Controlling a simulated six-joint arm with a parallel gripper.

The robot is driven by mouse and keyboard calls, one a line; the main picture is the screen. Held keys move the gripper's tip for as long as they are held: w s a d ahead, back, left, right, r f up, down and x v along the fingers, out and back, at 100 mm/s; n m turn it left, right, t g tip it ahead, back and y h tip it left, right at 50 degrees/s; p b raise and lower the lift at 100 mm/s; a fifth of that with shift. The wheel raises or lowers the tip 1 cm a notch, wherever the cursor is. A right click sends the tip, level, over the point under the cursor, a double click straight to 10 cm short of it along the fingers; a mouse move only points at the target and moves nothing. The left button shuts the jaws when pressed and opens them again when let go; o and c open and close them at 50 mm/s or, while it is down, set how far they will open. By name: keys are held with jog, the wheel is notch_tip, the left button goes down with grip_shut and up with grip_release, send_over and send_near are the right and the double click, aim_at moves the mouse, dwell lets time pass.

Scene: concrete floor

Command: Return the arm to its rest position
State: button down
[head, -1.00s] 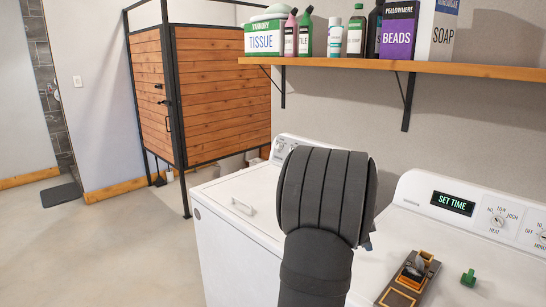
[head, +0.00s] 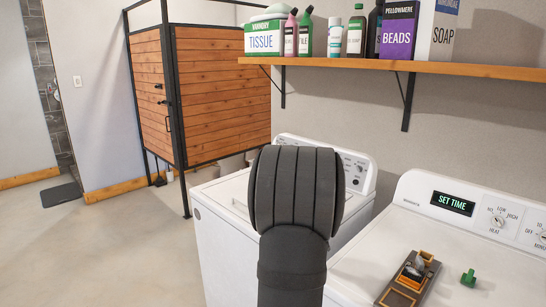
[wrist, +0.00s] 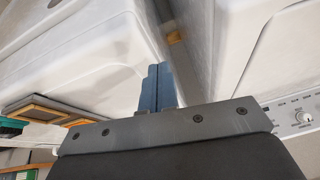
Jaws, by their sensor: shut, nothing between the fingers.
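My arm rises in the lower middle of the head view, in front of the white washer (head: 215,208), and its dark ribbed joint covers part of the washer's top. My gripper is hidden behind the arm in the head view. In the wrist view my gripper (wrist: 155,68) shows as two blue-grey fingers pressed together, with nothing between them. The fingers point toward the gap between two white machines and appear apart from both.
A dryer (head: 385,240) stands at right, with an orange-and-black tray (head: 408,280) and a small green object (head: 468,278) on top. A wooden shelf (head: 470,69) with boxes and bottles hangs above. Open concrete floor (head: 110,245) lies at left.

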jog(key=shift+a+f+n, duration=0.2)
jog(key=shift+a+n, duration=0.2)
jog(key=shift+a, duration=0.25)
jog(key=shift+a+f+n, duration=0.2)
jog(key=shift+a+n, duration=0.2)
jog(key=shift+a, duration=0.2)
jog(key=c, duration=1.4)
grip_release()
jog(key=shift+n+g, duration=0.3)
jog(key=shift+g, duration=0.1)
jog(key=d+r, duration=0.1)
jog(key=d, duration=0.1)
jog(key=w+d+r, duration=0.1)
jog(key=d, duration=0.2)
jog(key=w+d+r, duration=0.1)
jog(key=d, duration=0.1)
jog(key=shift+w+d+r, duration=0.15)
jog(key=shift+w+d, duration=0.05)
jog(key=shift+d, duration=0.2)
jog(key=d+r+n+g, duration=0.1)
jog(key=d+r, duration=0.3)
jog(key=d, duration=0.5)
notch_tip(320, 180, up, 11)
jog(key=n+g+y, duration=0.2)
jog(key=n+y, duration=0.1)
jog(key=n, duration=0.1)
send_over(421, 261)
notch_tip(421, 261, down, 17)
jog(key=shift+r, duration=0.1)
jog(key=shift+c, duration=0.5)
